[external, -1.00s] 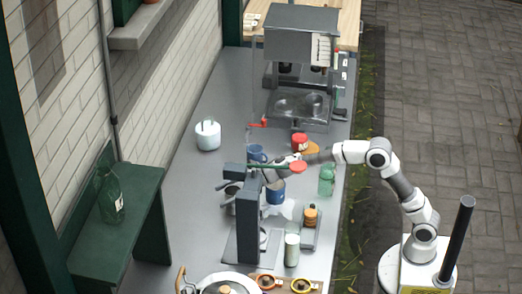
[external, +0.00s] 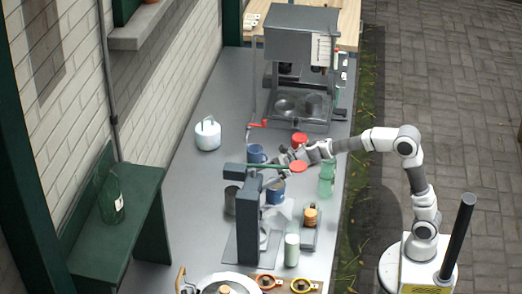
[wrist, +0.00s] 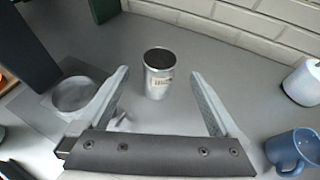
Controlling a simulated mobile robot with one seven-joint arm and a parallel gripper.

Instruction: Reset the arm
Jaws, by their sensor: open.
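My gripper (wrist: 160,100) is open and empty in the wrist view, its two fingers spread wide. A silvery metal cup (wrist: 158,82) stands upright on the grey counter beyond the fingertips, seen in the gap between them. In the external view my gripper (external: 284,160) is above the counter, close to the blue mug (external: 256,154) and the green lever arm of the dark press stand (external: 247,218). The fingers are small and partly hidden there. The cup shows as a dark cylinder (external: 231,199) left of the stand.
A white lidded pot (external: 208,136) stands near the brick wall. A green bottle (external: 326,180) is near the counter's right edge, below my arm. The espresso machine (external: 300,60) stands at the back. Counter (external: 190,200) left of the cup is clear.

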